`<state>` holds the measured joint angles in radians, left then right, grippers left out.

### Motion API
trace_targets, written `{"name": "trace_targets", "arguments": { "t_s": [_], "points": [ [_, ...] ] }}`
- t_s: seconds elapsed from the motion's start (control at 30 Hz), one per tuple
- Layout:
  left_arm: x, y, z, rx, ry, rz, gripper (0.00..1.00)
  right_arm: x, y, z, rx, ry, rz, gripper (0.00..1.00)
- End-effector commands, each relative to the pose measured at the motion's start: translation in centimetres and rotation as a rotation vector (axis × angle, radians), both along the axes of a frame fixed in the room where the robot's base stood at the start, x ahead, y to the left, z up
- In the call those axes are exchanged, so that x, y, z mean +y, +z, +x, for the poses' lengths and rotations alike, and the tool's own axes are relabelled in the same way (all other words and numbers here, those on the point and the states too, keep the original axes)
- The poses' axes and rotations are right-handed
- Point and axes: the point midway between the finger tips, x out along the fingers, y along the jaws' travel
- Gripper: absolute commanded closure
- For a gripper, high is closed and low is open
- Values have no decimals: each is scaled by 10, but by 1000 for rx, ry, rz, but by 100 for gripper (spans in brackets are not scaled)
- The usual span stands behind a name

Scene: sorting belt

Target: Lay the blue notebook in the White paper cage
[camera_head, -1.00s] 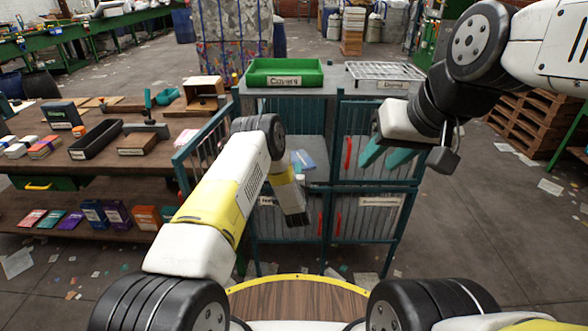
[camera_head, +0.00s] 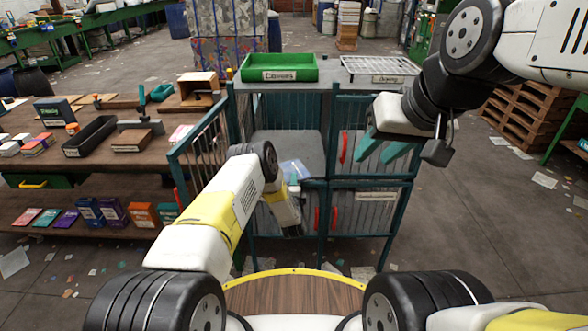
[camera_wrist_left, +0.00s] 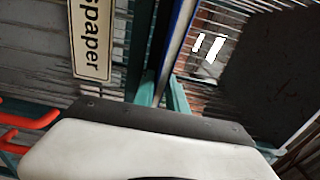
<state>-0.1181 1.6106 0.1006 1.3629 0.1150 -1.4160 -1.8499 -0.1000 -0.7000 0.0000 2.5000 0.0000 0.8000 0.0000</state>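The blue notebook (camera_head: 296,170) shows as a pale blue sheet just beyond my left wrist. In the left wrist view its thin blue and white edge (camera_wrist_left: 176,42) runs between the teal fingers of my left gripper (camera_wrist_left: 160,92), which is shut on it. In the head view my left wrist mostly hides this gripper (camera_head: 292,182). The notebook is in front of the upper left cage (camera_head: 283,148), whose barred door (camera_head: 203,155) stands open to the left. Its label is not readable. My right gripper (camera_head: 382,158) is open and empty, in front of the upper right cage.
A green tray (camera_head: 278,76) and a white wire tray (camera_head: 378,68) sit on the cage unit's top. A sign ending in "spaper" (camera_wrist_left: 92,38) hangs on bars close to my left gripper. A cluttered wooden workbench (camera_head: 90,165) stands left.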

Motion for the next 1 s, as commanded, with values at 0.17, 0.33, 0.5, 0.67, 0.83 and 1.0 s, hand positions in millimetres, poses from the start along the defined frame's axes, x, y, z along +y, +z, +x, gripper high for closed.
{"name": "trace_targets", "arguments": {
  "t_s": [0.17,0.33,0.5,0.67,0.83,1.0],
  "points": [
    [0,0,0,0,0,0,67,0,0,0,0,0,0,64],
    [0,3,0,0,0,0,67,0,0,0,0,0,0,64],
    [-2,2,-21,4,-4,0,67,0,0,0,0,0,0,64],
    [-1,2,-56,5,-4,2,67,0,0,0,0,0,0,64],
    [-1,2,-91,3,-3,2,67,0,0,0,0,0,0,64],
    [0,3,-113,2,-1,1,67,0,0,0,0,0,0,64]
  ]
}}
